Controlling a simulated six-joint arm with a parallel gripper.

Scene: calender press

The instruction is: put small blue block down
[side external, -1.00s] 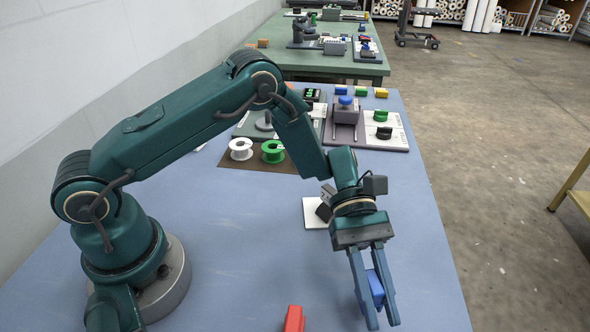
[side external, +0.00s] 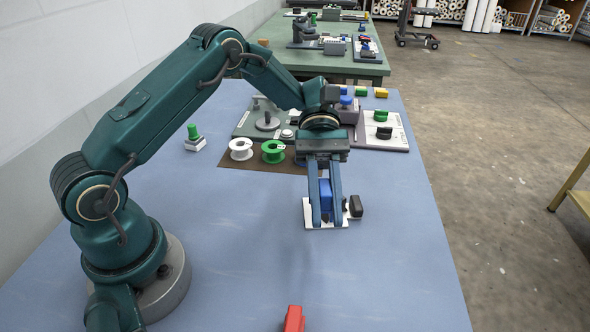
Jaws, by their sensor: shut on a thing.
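The small blue block (side external: 325,195) is held between the two blue-grey fingers of my gripper (side external: 326,222). My gripper points down and is shut on the block. In the picture it stands in front of a white square plate (side external: 341,222) on the blue table. Whether the block touches the plate or hangs above it, I cannot tell. The fingers hide part of the block and much of the plate.
A small black block (side external: 356,206) is at the right of the plate. White (side external: 241,149) and green (side external: 273,151) spools sit on a brown mat behind. A red object (side external: 294,319) lies at the front edge. The table's front right is clear.

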